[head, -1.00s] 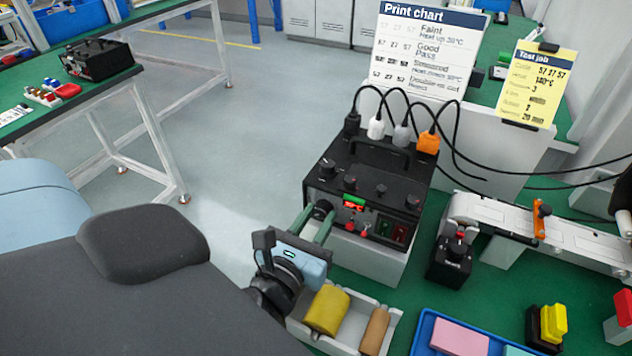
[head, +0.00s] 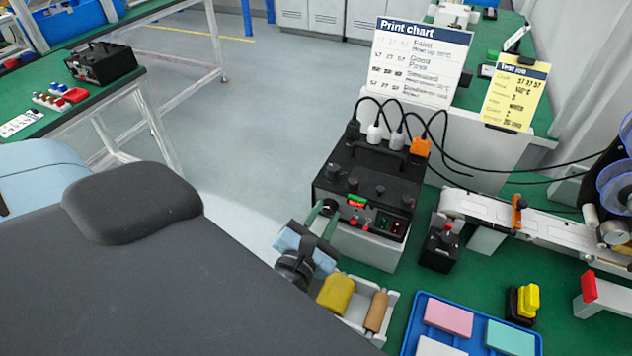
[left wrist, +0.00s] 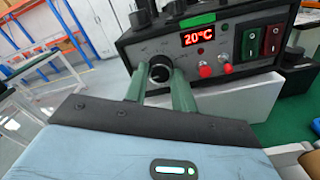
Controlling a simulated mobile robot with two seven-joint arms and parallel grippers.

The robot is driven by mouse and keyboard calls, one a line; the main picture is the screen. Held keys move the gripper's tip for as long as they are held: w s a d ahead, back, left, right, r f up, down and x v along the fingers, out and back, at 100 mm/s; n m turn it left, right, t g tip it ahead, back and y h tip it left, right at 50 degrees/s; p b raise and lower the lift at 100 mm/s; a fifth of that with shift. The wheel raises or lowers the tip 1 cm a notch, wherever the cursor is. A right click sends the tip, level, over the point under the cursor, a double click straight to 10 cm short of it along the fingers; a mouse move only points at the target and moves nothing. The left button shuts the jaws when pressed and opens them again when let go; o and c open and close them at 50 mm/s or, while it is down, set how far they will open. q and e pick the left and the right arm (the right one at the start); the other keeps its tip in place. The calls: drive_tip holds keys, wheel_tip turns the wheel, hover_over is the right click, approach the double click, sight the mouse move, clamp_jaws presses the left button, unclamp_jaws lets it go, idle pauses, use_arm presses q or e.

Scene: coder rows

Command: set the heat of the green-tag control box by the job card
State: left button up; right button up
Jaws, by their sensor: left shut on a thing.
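The black control box (head: 368,190) stands on a white block, with a green tag (left wrist: 197,20) above its display. In the left wrist view the red display (left wrist: 198,36) reads 20°C. My left gripper (left wrist: 160,80) has its two green fingers on either side of the dark round heat knob (left wrist: 159,70) at the box's front left, shut on it. In the head view, my left gripper (head: 322,210) reaches the box from the front left. The yellow job card (head: 515,95) stands behind right; its heat line seems to read 140°C, blurred. My right gripper is out of view.
A print chart (head: 420,60) stands behind the box. Cables run from plugs on the box top to the right. A tray with rollers (head: 376,310), a blue tray (head: 415,325) and a conveyor (head: 480,210) stand near. Another black box (head: 102,62) is on the left table.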

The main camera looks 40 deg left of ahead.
use_arm(q)
drive_tip(key=m+p, duration=0.1)
drive_tip(key=m, duration=0.1)
drive_tip(key=m+p, duration=0.1)
drive_tip(key=shift+r+m+p, duration=0.35)
drive_tip(key=shift+m, duration=0.05)
drive_tip(key=shift+f+m+p, duration=0.15)
drive_tip(key=shift+m+p, duration=0.2)
drive_tip(key=shift+m, duration=0.55)
drive_tip(key=m, duration=0.2)
drive_tip(key=shift+f+m, duration=0.15)
drive_tip(key=shift+m, duration=0.15)
drive_tip(key=m, duration=0.5)
drive_tip(key=shift+m, duration=0.3)
drive_tip(key=m, duration=0.4)
drive_tip(key=shift+m, duration=2.1)
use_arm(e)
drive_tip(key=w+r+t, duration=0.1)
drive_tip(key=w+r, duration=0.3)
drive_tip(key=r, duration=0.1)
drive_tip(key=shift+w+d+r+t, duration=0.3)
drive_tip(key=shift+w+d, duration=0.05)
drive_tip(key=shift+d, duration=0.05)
